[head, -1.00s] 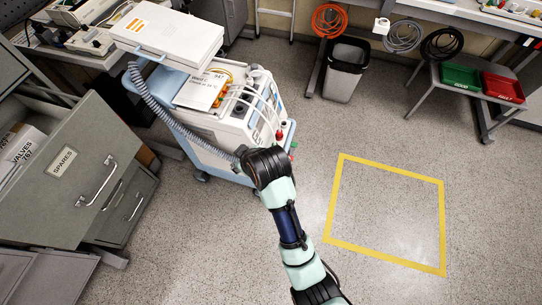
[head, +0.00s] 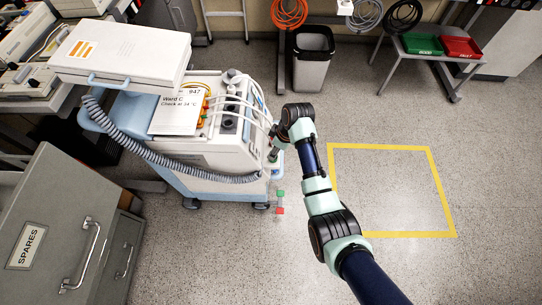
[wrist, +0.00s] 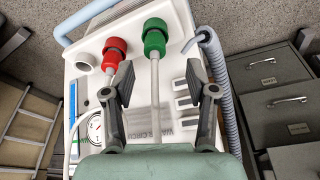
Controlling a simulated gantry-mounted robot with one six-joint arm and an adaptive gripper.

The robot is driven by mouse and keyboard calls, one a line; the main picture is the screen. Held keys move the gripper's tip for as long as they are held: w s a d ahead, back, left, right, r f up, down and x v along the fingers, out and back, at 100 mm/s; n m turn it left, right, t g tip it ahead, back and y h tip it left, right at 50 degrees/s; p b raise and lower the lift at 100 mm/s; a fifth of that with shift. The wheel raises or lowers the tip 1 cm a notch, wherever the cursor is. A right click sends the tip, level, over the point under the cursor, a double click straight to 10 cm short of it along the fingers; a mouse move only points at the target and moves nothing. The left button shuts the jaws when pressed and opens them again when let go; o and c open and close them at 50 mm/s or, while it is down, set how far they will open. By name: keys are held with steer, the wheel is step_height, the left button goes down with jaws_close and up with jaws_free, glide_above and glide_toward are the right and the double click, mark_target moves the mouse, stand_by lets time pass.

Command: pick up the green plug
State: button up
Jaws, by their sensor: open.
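The green plug (wrist: 154,38) is a ribbed green cap at the top middle of the wrist view, on the cart's panel. A pale tube runs from it toward the camera, between the fingers. My gripper (wrist: 159,78) is open, with one finger on each side of this tube. In the picture the fingertips lie just below the green cap; I see no contact. A red plug (wrist: 116,51) with its own pale tube sits left of the green one, close to the left fingertip. In the head view my wrist (head: 297,118) is at the cart's right end and hides most of the gripper.
The white and blue cart (head: 205,157) carries a grey corrugated hose (head: 160,152). Grey cabinets (head: 58,225) stand at the left. A yellow floor square (head: 440,190) and open floor lie right. A bin (head: 312,60) and a table with green and red trays (head: 422,44) stand behind.

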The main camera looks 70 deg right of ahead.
steer(key=b+x, duration=0.2)
steer(key=x, duration=0.1)
steer(key=b+x, duration=0.2)
steer(key=shift+d, duration=0.3)
steer(key=shift+s, duration=0.1)
steer(key=shift+c, duration=0.3)
jaws_close()
